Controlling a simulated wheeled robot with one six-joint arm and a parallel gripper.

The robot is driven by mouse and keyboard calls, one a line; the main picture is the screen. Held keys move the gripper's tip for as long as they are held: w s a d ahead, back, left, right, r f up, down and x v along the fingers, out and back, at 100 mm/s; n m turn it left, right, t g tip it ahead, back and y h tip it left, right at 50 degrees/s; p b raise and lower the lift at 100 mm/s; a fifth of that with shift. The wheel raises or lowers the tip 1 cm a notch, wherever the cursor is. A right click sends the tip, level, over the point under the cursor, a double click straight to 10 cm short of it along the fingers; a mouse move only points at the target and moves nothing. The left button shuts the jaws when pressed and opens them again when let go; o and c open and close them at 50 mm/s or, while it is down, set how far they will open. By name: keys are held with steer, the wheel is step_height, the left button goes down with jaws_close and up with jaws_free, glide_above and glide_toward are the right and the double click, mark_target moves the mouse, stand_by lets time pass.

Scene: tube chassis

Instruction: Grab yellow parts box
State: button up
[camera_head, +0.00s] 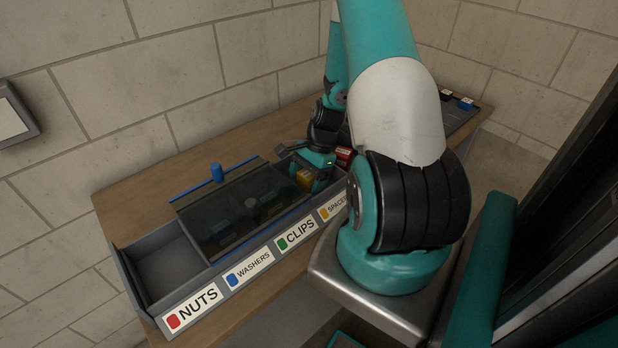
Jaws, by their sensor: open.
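The yellow parts box (304,180) is small and sits in the compartment of the grey tray behind the SPACERS label. My gripper (308,177) is at the yellow box, reaching down from above with its jaws around or just beside it. The jaws are open; my arm and wrist hide part of the box, so I cannot tell whether a finger touches it.
The grey tray (122,268) stands on a wooden bench (120,196). Its NUTS compartment is uncovered. A red item (344,154) is right of my gripper.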

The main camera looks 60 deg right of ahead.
steer(key=c, duration=1)
steer(key=shift+c, duration=0.2)
steer(key=shift+r, duration=0.15)
